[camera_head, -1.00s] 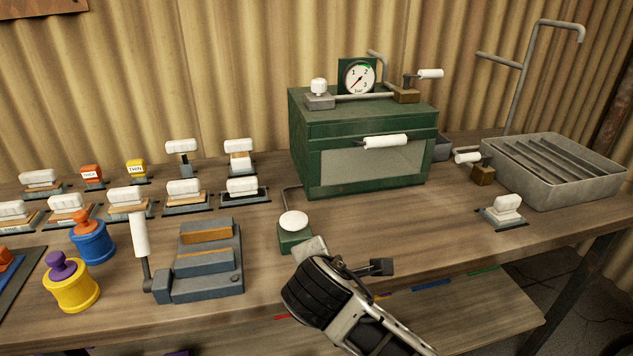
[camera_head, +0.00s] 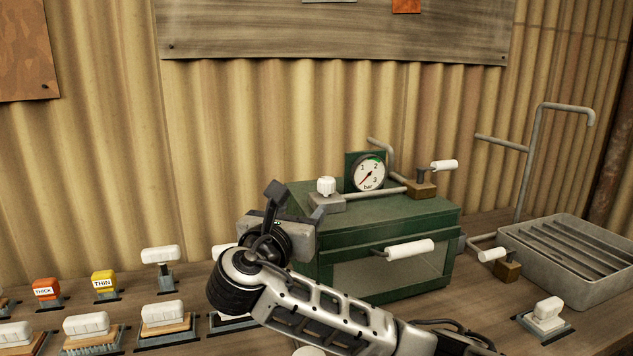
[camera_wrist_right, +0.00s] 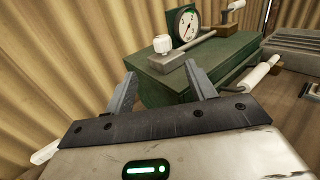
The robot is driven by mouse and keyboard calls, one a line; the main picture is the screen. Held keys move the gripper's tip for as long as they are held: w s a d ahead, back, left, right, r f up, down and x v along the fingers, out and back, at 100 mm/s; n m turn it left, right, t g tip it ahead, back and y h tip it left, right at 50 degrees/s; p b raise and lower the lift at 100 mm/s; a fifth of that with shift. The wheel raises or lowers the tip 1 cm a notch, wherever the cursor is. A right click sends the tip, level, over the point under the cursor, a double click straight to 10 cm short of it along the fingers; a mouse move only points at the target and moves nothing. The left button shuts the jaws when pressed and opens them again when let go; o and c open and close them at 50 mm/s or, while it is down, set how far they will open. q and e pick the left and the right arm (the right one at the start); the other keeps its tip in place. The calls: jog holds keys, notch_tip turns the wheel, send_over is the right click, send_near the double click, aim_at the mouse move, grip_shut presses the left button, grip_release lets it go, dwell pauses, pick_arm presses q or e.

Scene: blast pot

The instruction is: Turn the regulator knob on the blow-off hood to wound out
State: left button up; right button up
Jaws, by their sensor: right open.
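The blow-off hood is a green box (camera_head: 390,217) on the bench, with a window and a white front handle (camera_head: 408,249). The white fluted regulator knob (camera_head: 326,185) sits on a grey block on its top left. It also shows in the right wrist view (camera_wrist_right: 162,43), beyond the fingers. A round bar gauge (camera_head: 369,173) stands behind it with a red needle. My right gripper (camera_head: 297,202) is open and empty, raised at the hood's left front corner, just left of and below the knob, apart from it. The gripper partly hides the hood's left side. My left gripper is out of view.
A pipe joins the knob block to a brass valve (camera_head: 421,188) with a white lever (camera_head: 444,165). A grey slatted tray (camera_head: 575,258) stands right. Brushes and the THICK (camera_head: 46,289) and THIN (camera_head: 104,280) blocks stand left. A corrugated wall rises close behind.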

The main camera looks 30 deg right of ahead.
aim_at(324, 185)
jog(key=p+x, duration=0.1)
jog(key=x, duration=1.3)
jog(key=shift+s+d+p, duration=0.1)
jog(key=shift+d+p, duration=0.05)
jog(key=shift+p, duration=0.2)
jog(key=shift+r, duration=0.1)
jog(key=c, duration=1)
